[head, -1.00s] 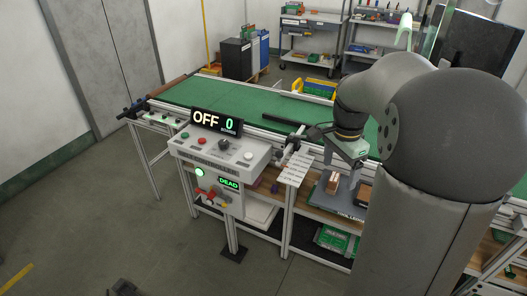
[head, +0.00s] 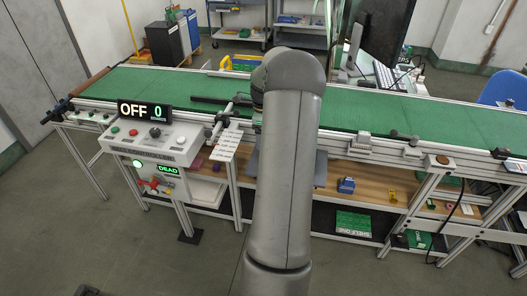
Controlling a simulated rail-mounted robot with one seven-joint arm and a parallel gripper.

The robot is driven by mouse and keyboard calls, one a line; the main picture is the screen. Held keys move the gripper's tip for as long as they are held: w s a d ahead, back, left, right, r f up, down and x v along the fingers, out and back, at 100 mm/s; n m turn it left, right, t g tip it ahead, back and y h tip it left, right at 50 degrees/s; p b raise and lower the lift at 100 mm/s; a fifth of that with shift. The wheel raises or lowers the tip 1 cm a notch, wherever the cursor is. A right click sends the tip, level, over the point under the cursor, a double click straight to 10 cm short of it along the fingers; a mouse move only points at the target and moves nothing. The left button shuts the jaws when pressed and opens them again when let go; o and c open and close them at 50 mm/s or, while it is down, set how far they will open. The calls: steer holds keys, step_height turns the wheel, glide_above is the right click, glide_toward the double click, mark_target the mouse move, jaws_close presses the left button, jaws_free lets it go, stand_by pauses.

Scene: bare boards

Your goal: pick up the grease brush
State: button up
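I cannot make out a grease brush in the head view.
A control box (head: 150,138) with a display reading OFF 0 stands at the left front of the belt.

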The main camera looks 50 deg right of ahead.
steer(key=shift+d+f+p, duration=0.2)
steer(key=shift+f+p, duration=0.25)
steer(key=shift+f, duration=1.4)
steer(key=shift+d+f+p, duration=0.2)
steer(key=shift+f+p, duration=0.25)
steer(key=shift+f, duration=1.35)
steer(key=shift+c, duration=0.3)
steer(key=c, duration=1.1)
steer(key=shift+r, duration=0.1)
steer(key=shift+r, duration=0.55)
steer(key=s+a+r+b, duration=0.4)
steer(key=s+a+r, duration=0.5)
steer(key=a+r, duration=0.1)
steer(key=shift+s+a+r, duration=0.15)
steer(key=shift+a+r, duration=0.15)
steer(key=shift+r, duration=0.6)
